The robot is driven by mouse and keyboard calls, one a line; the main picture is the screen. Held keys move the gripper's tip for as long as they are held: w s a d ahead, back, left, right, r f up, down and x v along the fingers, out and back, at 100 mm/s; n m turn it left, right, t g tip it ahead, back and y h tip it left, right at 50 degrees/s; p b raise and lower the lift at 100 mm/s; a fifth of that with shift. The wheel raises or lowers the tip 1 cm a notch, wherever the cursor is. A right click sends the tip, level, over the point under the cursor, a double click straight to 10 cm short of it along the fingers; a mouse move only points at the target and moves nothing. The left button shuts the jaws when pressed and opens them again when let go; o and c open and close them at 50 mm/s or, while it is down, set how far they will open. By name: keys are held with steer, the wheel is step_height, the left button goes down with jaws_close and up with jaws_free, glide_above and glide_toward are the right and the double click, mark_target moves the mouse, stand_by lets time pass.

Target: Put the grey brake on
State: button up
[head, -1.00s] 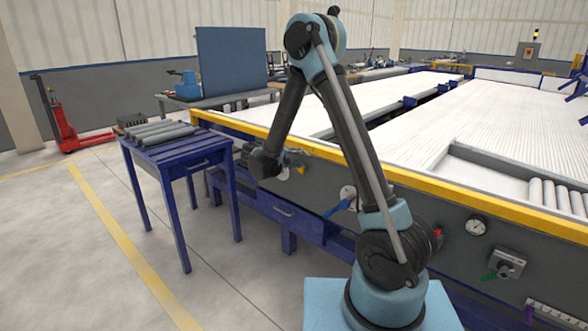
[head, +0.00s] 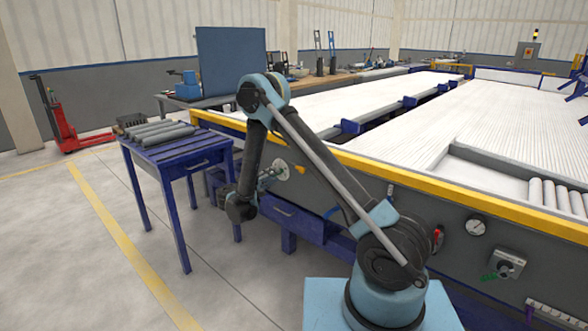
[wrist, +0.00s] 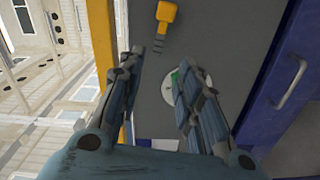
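I cannot tell for sure which part is the grey brake. The grey machine side panel (head: 330,178) carries several controls. A pale round plate (head: 284,171) is at its left end, just beyond my gripper (head: 268,177). In the wrist view the same plate (wrist: 167,97) has something green on it and is partly hidden by the right finger. My gripper (wrist: 163,58) is open, with empty space between the spread fingers, facing the panel. A yellow handle (wrist: 167,12) shows above the plate, apart from the fingers.
A blue table (head: 180,148) with grey pipes (head: 160,132) stands left of the machine. A blue drawer front with a pale handle (wrist: 293,80) is right in the wrist view.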

mark_target(293, 166)
steer(key=x, duration=1.4)
steer(key=shift+w+d, duration=0.2)
steer(key=shift+w, duration=0.05)
jaws_close()
